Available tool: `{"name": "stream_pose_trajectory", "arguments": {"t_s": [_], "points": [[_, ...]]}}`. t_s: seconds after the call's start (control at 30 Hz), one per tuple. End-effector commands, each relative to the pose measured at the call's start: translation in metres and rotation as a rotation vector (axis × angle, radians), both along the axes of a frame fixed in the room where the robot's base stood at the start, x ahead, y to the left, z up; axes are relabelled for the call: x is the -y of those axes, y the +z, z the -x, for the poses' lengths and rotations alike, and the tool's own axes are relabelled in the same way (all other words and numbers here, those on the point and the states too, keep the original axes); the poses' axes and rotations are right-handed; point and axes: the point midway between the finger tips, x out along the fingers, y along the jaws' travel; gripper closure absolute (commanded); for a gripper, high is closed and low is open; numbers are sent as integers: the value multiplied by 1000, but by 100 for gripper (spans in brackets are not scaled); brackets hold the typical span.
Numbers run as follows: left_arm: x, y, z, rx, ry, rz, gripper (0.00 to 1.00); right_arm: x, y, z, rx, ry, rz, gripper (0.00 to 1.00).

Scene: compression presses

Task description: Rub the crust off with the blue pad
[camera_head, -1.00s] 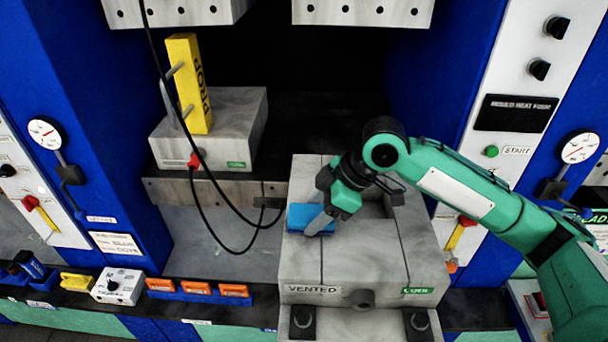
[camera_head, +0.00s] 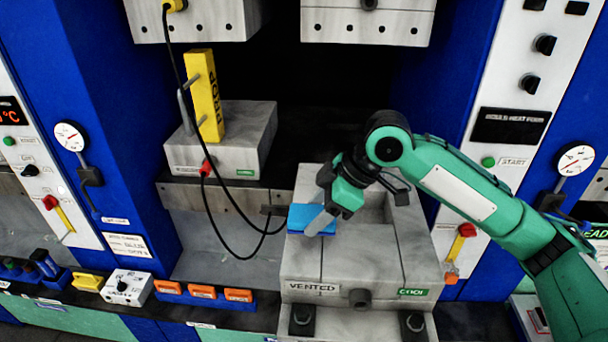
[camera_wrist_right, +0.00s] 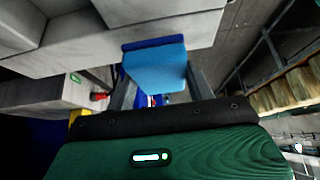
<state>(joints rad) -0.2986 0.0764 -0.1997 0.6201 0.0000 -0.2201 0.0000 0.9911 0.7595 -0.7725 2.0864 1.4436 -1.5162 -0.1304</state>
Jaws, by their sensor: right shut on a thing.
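My right gripper (camera_head: 322,219) is shut on the blue pad (camera_head: 300,214). No crust can be made out; the pad and gripper cover part of the block's top. My left gripper is not in view.
A second grey block (camera_head: 245,140) with a yellow bar (camera_head: 205,95) stands at the back left. Black cables hang in front of it. Orange pieces (camera_head: 203,291) and a white control box (camera_head: 126,287) line the front ledge. Blue press columns flank the bay.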

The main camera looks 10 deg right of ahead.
Motion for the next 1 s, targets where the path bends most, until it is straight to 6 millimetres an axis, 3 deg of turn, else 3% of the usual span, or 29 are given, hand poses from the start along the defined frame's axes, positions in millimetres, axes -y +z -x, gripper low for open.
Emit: {"name": "stream_pose_trajectory", "arguments": {"t_s": [0.4, 1.0], "points": [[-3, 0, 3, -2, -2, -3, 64, 1, 33, -7, 1, -11, -2, 65], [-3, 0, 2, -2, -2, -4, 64, 0, 34, -7, 0, -9, -1, 65]]}}
